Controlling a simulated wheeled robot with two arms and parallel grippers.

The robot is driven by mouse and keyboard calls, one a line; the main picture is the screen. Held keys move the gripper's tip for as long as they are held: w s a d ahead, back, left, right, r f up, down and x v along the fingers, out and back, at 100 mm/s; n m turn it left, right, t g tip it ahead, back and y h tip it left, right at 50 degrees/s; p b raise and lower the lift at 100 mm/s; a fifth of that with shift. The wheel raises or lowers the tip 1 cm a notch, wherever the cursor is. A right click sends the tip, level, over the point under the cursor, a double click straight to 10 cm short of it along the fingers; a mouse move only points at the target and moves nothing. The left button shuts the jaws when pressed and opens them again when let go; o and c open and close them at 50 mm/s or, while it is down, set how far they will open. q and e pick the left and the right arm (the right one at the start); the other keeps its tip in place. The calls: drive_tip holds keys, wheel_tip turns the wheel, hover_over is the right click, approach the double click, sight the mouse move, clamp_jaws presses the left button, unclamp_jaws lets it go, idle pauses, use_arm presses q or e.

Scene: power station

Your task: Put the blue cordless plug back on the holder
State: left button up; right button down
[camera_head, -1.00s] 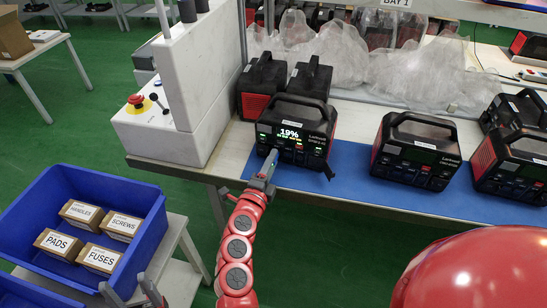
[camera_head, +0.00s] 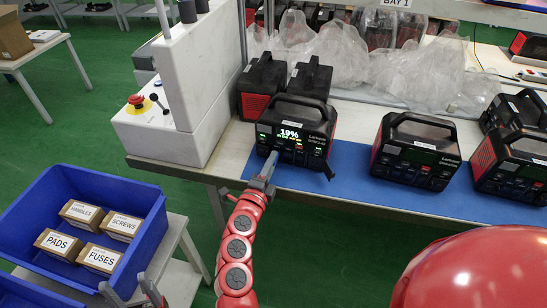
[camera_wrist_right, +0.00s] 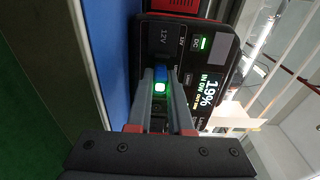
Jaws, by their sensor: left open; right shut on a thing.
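The blue plug (camera_wrist_right: 160,71) shows in the right wrist view with a glowing green light on its near end. It is at the front panel of the black and red power station (camera_wrist_right: 188,50), whose screen reads 19%. Whether it is seated in a socket is hard to tell. My right gripper (camera_wrist_right: 160,80) is shut on the plug; in the head view the gripper (camera_head: 268,168) is in front of the same power station (camera_head: 318,150), hiding the plug. My left gripper (camera_head: 132,290) is open and empty at the bottom, beside the blue bin. I cannot make out the holder.
More power stations (camera_head: 415,150) stand to the right on the bench's blue mat (camera_head: 350,180). A white machine with a red button (camera_head: 136,100) stands to the left. A blue bin (camera_head: 150,235) of labelled boxes is at lower left. Crumpled plastic bags lie behind.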

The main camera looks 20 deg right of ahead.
drive_tip(key=shift+s+a, duration=0.15)
idle(0.5)
drive_tip(key=shift+p+v, duration=0.3)
drive_tip(key=shift+v, duration=1.5)
